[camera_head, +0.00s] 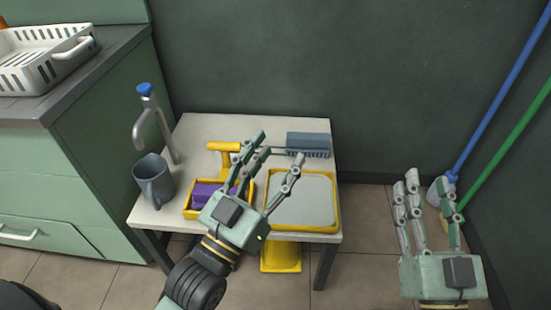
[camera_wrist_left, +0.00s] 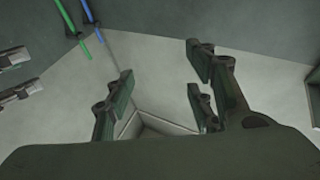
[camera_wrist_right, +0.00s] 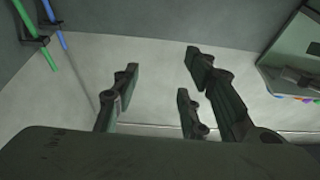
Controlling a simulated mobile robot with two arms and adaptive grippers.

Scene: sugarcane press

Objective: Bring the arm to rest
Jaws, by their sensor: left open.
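My left gripper (camera_head: 278,160) is over the small white table, its fingers spread and empty. It hides part of the yellow bin, the purple block and the table's middle. In the left wrist view the fingers of my left gripper (camera_wrist_left: 160,78) stand apart with nothing between them. My right gripper (camera_head: 428,195) is to the right of the table, clear of it, above the floor. Its fingers are spread and empty; the right wrist view also shows the fingers of my right gripper (camera_wrist_right: 158,80) apart.
The white table (camera_head: 205,128) bears a grey mug (camera_head: 152,183), a tap with a blue top (camera_head: 143,125), a yellow bin with a purple block (camera_head: 207,193), a yellow-rimmed grey tray (camera_head: 318,190) and a grey-blue brush (camera_head: 307,142). Blue (camera_head: 500,90) and green (camera_head: 510,150) poles lean at right.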

